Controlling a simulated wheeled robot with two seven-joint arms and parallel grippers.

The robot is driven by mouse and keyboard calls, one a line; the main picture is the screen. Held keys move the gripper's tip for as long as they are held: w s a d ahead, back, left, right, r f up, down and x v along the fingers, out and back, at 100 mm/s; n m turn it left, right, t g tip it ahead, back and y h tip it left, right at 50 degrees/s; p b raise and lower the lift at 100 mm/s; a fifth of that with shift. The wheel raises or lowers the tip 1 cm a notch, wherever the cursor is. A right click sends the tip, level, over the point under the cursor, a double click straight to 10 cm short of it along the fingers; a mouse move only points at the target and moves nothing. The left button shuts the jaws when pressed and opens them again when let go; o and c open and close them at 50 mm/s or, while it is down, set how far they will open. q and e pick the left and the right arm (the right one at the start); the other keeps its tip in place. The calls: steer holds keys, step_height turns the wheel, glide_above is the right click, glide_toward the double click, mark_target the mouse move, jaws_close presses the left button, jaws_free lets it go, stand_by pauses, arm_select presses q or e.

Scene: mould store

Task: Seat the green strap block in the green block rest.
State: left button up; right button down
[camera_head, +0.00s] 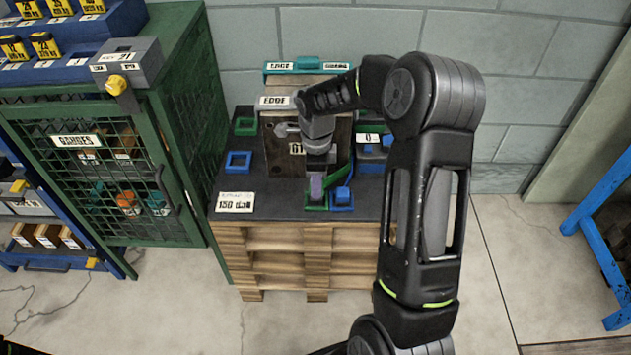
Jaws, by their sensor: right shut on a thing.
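My right gripper (317,178) reaches down at the front edge of the dark pallet top. It is shut on the green strap block, which is mostly hidden by the fingers. The green block rest (316,207) is at the front edge, directly below the fingers. The held block is at or just above this rest; I cannot tell whether it is fully down in it.
A blue block (342,194) stands in a blue rest just right of the green one. An empty blue frame (238,161) and a green frame (245,127) lie on the left. A large mould (283,150) stands behind my gripper. A green cage cabinet (190,130) stands left.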

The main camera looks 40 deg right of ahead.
stand_by(0.4)
steer(key=shift+a+r+n, duration=0.25)
steer(key=shift+r+n, duration=0.2)
steer(key=shift+n, duration=0.75)
steer(key=w+a+r+n, duration=0.3)
steer(key=a+r+n, duration=0.4)
steer(key=n, duration=0.4)
steer(key=w+a+r+n, duration=0.3)
steer(key=a+r+n, duration=0.35)
steer(key=n, duration=0.35)
steer(key=s+d+f+m, duration=0.2)
steer(key=d+f+m, duration=0.2)
steer(key=m, duration=0.2)
steer(key=s+d+f+m, duration=0.2)
steer(key=d+f+m, duration=0.2)
steer(key=m, duration=0.2)
steer(key=s+d+f+m+p, duration=0.1)
steer(key=s+d+f+m, duration=0.1)
steer(key=d+f+m, duration=0.3)
steer(key=shift+d+m, duration=0.1)
steer(key=shift+m, duration=0.9)
steer(key=m, duration=0.2)
steer(key=f+m, duration=0.1)
steer(key=m, duration=0.1)
steer(key=shift+d+f, duration=0.2)
steer(key=shift+d, duration=0.2)
